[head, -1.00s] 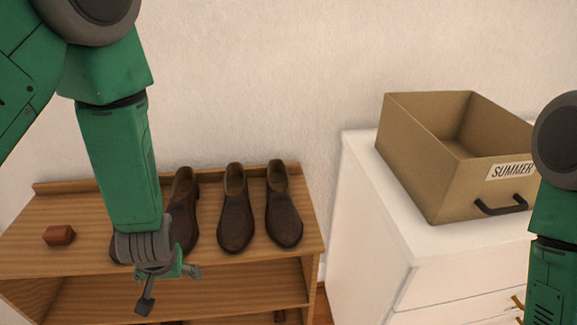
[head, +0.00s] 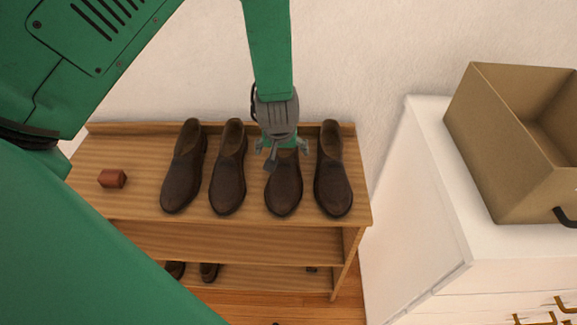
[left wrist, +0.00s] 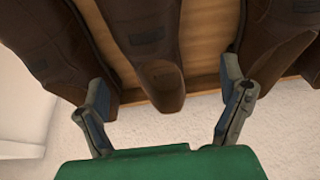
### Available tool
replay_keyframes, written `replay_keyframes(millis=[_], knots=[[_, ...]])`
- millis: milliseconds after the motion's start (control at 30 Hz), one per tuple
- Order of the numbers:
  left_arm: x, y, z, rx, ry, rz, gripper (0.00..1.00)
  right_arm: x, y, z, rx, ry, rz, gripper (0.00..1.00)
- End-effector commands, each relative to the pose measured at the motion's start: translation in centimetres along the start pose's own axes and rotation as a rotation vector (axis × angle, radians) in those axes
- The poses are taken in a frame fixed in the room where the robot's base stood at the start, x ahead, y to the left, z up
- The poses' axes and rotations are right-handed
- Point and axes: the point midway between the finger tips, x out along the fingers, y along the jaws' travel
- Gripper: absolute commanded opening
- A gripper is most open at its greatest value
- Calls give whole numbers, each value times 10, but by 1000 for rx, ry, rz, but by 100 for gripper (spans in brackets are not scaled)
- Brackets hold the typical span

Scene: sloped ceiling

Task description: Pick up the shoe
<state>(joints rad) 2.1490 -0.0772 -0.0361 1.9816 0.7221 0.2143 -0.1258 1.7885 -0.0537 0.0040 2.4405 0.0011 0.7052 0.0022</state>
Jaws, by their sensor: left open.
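Several dark brown shoes stand in a row on the top of a wooden shoe rack (head: 130,165), toes toward me. My left gripper (head: 281,150) is open above the heel end of the third shoe from the left (head: 284,190) and hides that shoe's opening. In the left wrist view, one shoe (left wrist: 155,55) lies between the two spread fingers of the left gripper (left wrist: 165,95), with a shoe on either side. I cannot tell whether the fingers touch any shoe. My right gripper is not in view.
A small reddish-brown block (head: 112,178) lies at the left of the rack top. More shoes (head: 208,271) sit on the lower shelf. A white dresser (head: 430,200) at right bears an open tan box (head: 500,140). A wall (head: 370,60) stands behind the rack.

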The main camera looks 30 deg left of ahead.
Motion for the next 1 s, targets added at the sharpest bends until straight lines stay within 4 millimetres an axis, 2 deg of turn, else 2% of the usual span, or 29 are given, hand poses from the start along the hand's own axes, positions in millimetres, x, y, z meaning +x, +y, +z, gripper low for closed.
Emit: replay_keyframes(millis=[167, 400, 700, 767, 800, 900, 1000], knots=[[13, 6, 3, 1, 1, -4, 90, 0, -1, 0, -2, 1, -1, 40], [43, 17, 6, 5, 6, -12, 90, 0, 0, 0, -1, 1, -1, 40], [52, 11, 3, 1, 3, -4, 90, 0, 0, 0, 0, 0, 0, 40], [53, 10, 2, 1, 2, -2, 72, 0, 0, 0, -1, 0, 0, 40], [53, 9, 2, 0, 1, -1, 58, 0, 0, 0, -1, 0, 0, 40], [53, 9, 2, -1, 1, -2, 25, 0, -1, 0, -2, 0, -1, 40], [52, 11, 3, 1, 2, -5, 25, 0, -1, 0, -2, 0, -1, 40]])
